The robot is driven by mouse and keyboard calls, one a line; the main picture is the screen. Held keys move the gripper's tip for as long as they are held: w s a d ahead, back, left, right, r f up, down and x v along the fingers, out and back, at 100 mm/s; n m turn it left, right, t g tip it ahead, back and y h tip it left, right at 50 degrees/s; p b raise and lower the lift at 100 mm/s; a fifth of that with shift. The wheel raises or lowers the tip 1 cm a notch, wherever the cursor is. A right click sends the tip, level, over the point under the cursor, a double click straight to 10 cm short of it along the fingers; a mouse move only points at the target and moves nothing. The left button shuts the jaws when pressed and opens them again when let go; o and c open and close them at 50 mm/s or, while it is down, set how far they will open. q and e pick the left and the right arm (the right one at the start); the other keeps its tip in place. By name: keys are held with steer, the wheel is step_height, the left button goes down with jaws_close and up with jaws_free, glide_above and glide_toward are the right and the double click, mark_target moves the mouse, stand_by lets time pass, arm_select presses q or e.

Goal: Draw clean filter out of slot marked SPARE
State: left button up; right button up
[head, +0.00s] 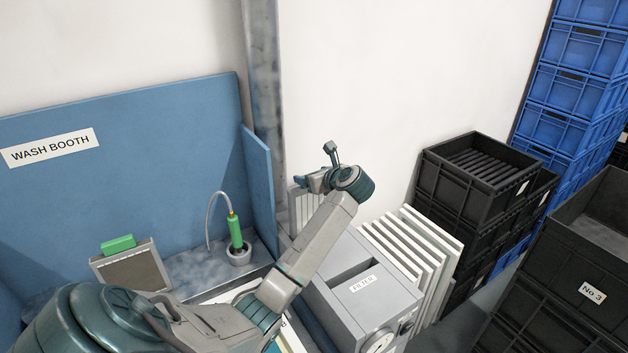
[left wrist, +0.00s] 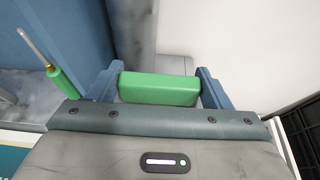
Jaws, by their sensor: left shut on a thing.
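My left gripper (head: 304,181) is over the far end of the grey machine at the middle of the head view, partly hidden by its own arm. In the left wrist view, the blue fingers of my left gripper (left wrist: 160,78) are shut on a green handle (left wrist: 160,89), one on each end. A white ribbed piece (head: 304,207) shows just below the gripper in the head view; I cannot tell whether it is the clean filter's body. No SPARE marking can be read. My right gripper is not in view.
A grey machine labelled FILTER (head: 362,284) has an open slot on top. White panels (head: 415,245) stand to its right. A framed brown filter with a green handle (head: 118,243) stands in the blue wash booth (head: 150,125), beside a green sprayer (head: 235,232). Black crates (head: 470,215) stand right.

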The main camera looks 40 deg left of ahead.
arm_select(q)
steer(key=shift+r, duration=2.2)
